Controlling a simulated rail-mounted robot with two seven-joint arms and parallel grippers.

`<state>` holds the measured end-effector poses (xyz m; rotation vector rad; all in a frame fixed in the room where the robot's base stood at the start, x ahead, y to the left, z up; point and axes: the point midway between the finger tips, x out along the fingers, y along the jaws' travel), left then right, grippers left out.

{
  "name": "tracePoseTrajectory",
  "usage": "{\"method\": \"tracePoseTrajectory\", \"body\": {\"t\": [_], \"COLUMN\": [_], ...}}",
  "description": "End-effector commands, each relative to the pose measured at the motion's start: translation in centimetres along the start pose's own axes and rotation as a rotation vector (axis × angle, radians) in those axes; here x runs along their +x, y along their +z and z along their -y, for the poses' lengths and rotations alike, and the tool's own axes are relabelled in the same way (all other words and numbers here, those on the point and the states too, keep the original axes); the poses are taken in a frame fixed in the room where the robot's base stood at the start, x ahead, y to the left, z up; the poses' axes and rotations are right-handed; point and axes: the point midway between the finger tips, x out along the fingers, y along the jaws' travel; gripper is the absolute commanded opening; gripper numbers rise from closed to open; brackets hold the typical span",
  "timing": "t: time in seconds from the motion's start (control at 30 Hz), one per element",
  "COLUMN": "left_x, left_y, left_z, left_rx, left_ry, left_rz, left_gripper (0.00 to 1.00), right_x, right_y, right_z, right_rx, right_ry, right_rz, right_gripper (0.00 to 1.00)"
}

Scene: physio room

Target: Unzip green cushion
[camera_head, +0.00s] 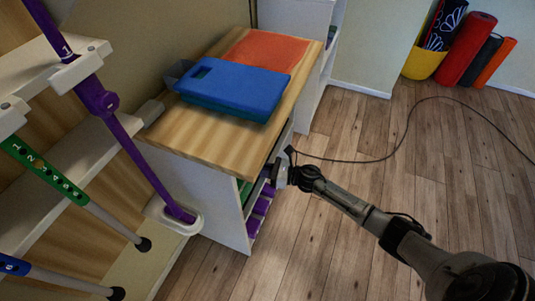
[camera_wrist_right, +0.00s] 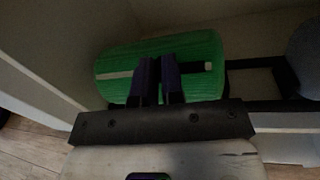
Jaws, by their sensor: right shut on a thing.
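The green cushion (camera_wrist_right: 125,58) is a bolster-like roll lying in a shelf space in the right wrist view. A pale zip strip (camera_wrist_right: 112,75) runs along its side, with a small light piece at its right end. My right gripper (camera_wrist_right: 164,62) is at the middle of this strip, its dark fingers close together and shut on the zip. The gripped part is hidden between the fingers. In the head view my right gripper (camera_head: 281,172) reaches the open front of the wooden-topped cabinet (camera_head: 195,140), where a little green (camera_head: 246,190) shows inside. My left gripper is not in view.
Blue blocks (camera_head: 235,88) and an orange mat (camera_head: 268,48) lie on the cabinet top. Purple rolls (camera_head: 260,208) sit on a lower shelf. A rack with poles (camera_head: 130,150) stands at the left.

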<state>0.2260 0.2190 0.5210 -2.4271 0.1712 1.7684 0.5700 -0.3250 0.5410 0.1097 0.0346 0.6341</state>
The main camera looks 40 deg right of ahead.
Motion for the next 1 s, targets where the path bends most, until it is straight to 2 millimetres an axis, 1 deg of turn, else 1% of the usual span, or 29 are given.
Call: {"method": "tracePoseTrajectory", "body": {"t": [0.03,0.1,0.3,0.4,0.5,0.63,1.0], "left_x": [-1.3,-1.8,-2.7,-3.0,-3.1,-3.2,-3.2], "left_y": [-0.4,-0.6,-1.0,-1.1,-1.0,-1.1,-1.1], "left_z": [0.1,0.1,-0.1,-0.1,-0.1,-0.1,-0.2], "left_rx": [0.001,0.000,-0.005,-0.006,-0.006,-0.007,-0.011], "left_ry": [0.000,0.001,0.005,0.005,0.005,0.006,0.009], "left_rz": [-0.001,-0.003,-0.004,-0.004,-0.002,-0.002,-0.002], "left_gripper": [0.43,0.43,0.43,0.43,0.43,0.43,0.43], "right_x": [0.2,0.5,1.2,1.5,1.7,1.8,1.8], "right_y": [0.1,-0.2,-0.8,-1.1,-1.3,-1.5,-1.6], "right_z": [-1.9,-3.7,-7.9,-9.4,-10.6,-11.3,-11.5], "right_rx": [0.011,0.010,0.007,0.006,0.007,0.005,0.005], "right_ry": [0.003,0.003,0.002,0.001,0.001,0.000,0.001], "right_rz": [-0.003,-0.002,-0.001,-0.002,-0.002,-0.004,-0.005], "right_gripper": [0.00,0.00,0.00,0.00,0.00,0.00,0.00]}}
